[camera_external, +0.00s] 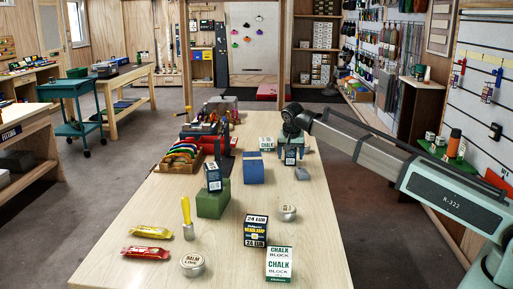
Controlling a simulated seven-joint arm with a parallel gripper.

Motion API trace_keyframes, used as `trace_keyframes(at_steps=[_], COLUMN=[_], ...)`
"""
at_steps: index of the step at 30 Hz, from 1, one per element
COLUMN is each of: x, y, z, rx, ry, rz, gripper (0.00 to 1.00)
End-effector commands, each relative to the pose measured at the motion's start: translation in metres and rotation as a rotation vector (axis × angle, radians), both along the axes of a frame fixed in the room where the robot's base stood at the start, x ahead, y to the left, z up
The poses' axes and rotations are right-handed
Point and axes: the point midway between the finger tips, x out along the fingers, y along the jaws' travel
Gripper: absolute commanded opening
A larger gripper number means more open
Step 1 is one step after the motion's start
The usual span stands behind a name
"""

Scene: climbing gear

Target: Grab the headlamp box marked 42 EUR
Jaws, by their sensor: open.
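Three dark boxes of headlamp style show. A smaller dark box (213,177) stands on a green block (212,203). Another small dark box (291,158) stands farther back, directly below my gripper (292,150). The price on these two smaller boxes is too small to read, so I cannot tell which is marked 42 EUR. My gripper is open and points down at the back box; whether its fingers touch the box cannot be told.
A blue block (253,168) and a white-green chalk box (266,144) are left of my gripper, a grey lump (302,174) just right. Nearer are a round tin (288,213), another chalk box (279,264), a balm tin (192,265) and a yellow-handled tool (187,215).

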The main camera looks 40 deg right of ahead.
Motion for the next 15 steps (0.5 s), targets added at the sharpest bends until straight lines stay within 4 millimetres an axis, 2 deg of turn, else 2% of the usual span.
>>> trace_keyframes(at_steps=[5,15], x=[0.0000,-0.0001], y=[0.0001,0.0003], z=[0.0001,0.0002], rx=[0.000,0.000], ry=[0.000,0.000], rz=[0.000,0.000], gripper=[0.78,0.45])
